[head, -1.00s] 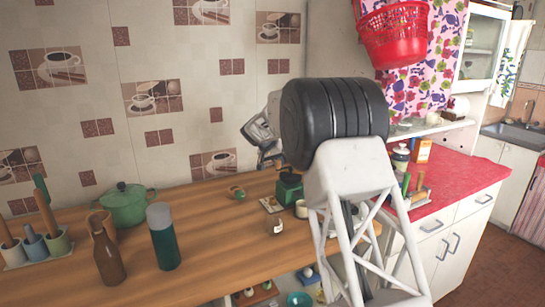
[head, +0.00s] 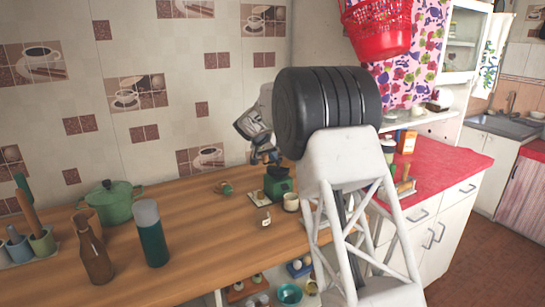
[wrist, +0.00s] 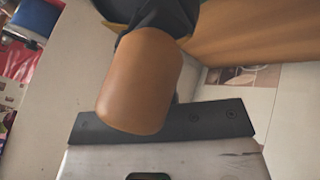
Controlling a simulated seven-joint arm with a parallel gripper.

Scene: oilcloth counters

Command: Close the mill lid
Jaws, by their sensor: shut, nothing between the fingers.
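The mill (head: 279,187), a small dark green box, stands on the wooden counter towards its right end. My gripper (head: 269,158) hangs just above the mill and slightly left of it. Its fingers are small and dark in the head view. They look shut and empty. I cannot tell whether they touch the mill. The mill's lid is too small and partly hidden behind the gripper, so its angle is unclear. In the wrist view a rounded brown piece fills the middle, with a dark part behind it. I cannot tell for sure what they belong to.
A cream cup (head: 290,202) stands right beside the mill. A small labelled jar (head: 264,220) and a small green-brown item (head: 226,188) are nearby. A green pot (head: 109,203), a flask (head: 150,233) and a brown bottle (head: 93,252) stand left. The wooden counter (head: 195,230) between is clear.

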